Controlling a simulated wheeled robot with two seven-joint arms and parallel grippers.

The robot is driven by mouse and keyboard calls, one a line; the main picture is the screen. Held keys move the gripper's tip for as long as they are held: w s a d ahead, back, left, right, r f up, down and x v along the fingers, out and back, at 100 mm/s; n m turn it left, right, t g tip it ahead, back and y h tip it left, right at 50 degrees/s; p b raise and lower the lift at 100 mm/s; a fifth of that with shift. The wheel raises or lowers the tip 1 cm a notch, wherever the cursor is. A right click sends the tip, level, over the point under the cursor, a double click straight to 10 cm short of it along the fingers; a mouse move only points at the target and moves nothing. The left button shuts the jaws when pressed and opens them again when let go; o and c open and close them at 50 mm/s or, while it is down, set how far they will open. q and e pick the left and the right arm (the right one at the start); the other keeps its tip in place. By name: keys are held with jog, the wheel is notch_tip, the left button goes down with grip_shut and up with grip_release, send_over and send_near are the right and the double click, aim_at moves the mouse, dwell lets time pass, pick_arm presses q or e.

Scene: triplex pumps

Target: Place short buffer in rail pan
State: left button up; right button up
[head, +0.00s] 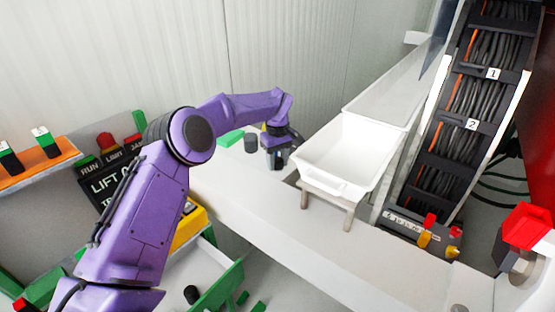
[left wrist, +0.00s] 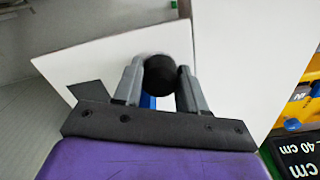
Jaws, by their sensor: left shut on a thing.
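My left gripper (head: 277,158) is beside the left edge of the white rail pan (head: 372,137), above the light ledge. In the left wrist view its two grey fingers (left wrist: 160,88) are shut on a short black round piece, which I take for the short buffer (left wrist: 160,75). A narrow strip of blue shows just below it between the fingers. In the head view the held piece is mostly hidden by the gripper. The pan is an open, empty-looking tray on a small stand. My right gripper is not in view.
A dark cylinder (head: 250,143) and a green block (head: 230,138) are left of the gripper. A cable rack (head: 468,125) rises right of the pan. An orange shelf (head: 38,165) and a lift control box (head: 108,185) are at left. The ledge before the pan is clear.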

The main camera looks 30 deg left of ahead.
pick_arm(q)
jog(key=o, duration=1.1)
